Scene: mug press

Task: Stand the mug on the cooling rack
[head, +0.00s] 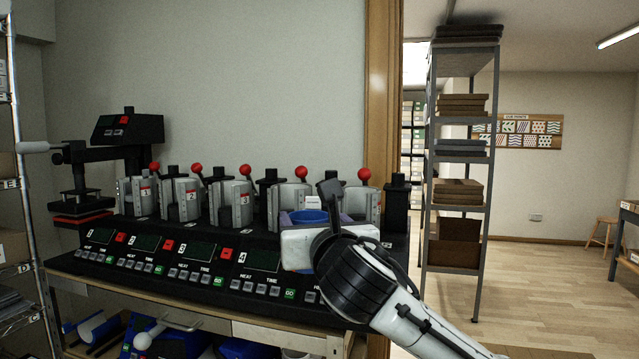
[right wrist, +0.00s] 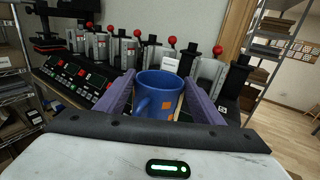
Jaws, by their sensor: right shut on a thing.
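A blue mug (right wrist: 156,97) with orange patches stands upright between the purple fingers of my right gripper (right wrist: 160,84), which is shut on it. Its handle faces left in the right wrist view. In the head view the mug's blue rim (head: 309,216) shows above my right gripper (head: 314,220), in front of the rightmost mug presses. The mug's base is hidden, so I cannot tell whether it touches anything. I cannot make out a cooling rack in either view. My left gripper is not in view.
Several grey mug presses (head: 232,203) with red-knobbed levers line the black console (head: 190,272). A flat heat press (head: 128,130) stands at the back left. A wire shelf (head: 12,200) is at the left edge. A grey shelf unit (head: 482,200) stands right, beside open floor.

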